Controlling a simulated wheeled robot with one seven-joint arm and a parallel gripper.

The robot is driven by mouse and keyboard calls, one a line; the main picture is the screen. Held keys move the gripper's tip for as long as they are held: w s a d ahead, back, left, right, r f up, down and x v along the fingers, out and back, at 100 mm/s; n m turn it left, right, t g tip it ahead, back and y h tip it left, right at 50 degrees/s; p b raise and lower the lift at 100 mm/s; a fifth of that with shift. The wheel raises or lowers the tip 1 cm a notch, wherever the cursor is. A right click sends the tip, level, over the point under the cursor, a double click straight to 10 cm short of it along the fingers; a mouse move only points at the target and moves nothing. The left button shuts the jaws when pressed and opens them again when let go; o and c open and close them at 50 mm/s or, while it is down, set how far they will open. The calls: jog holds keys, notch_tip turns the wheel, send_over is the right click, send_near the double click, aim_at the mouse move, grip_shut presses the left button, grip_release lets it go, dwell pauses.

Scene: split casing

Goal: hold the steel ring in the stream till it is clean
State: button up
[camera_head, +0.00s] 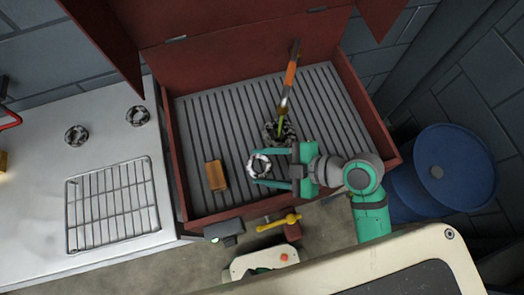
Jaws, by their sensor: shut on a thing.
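The steel ring (250,168) is pale grey with dark patches on it. It is between the fingers of my gripper (262,167), which is shut on it above the slatted floor of the red basin (190,150). An orange-and-brown spout (289,80) comes down from the back of the basin. A short yellow-green streak (281,120), which looks like the stream, shows below its tip. It meets a dark speckled patch (272,130) behind my gripper. The ring is in front and to the left of that streak, apart from it.
An orange-brown block (216,175) lies in the basin, left of the ring. Two dark, speckled rings (76,135) (138,117) and a wire rack (110,204) are on the steel bench at left. A yellow lever (280,222) is at the basin's front. A blue drum (437,172) stands right.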

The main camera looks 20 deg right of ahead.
jog(key=shift+w+d+f, duration=0.45)
jog(key=shift+w+d, duration=1.15)
jog(key=shift+w, duration=0.05)
jog(key=shift+w+d+f, duration=0.45)
jog(key=shift+w+d, duration=1.15)
jog(key=shift+w, duration=0.05)
jog(key=shift+w+d+f, duration=0.45)
jog(key=shift+w+d, duration=1.15)
jog(key=shift+w, duration=0.05)
jog(key=shift+s+d, duration=0.2)
jog(key=shift+s, duration=0.05)
jog(key=shift+s+d, duration=0.25)
jog(key=shift+w+a, duration=0.15)
jog(key=shift+w+a, duration=0.3)
jog(key=shift+s+d, duration=0.15)
jog(key=shift+s+d, duration=0.25)
jog(key=shift+d, duration=0.05)
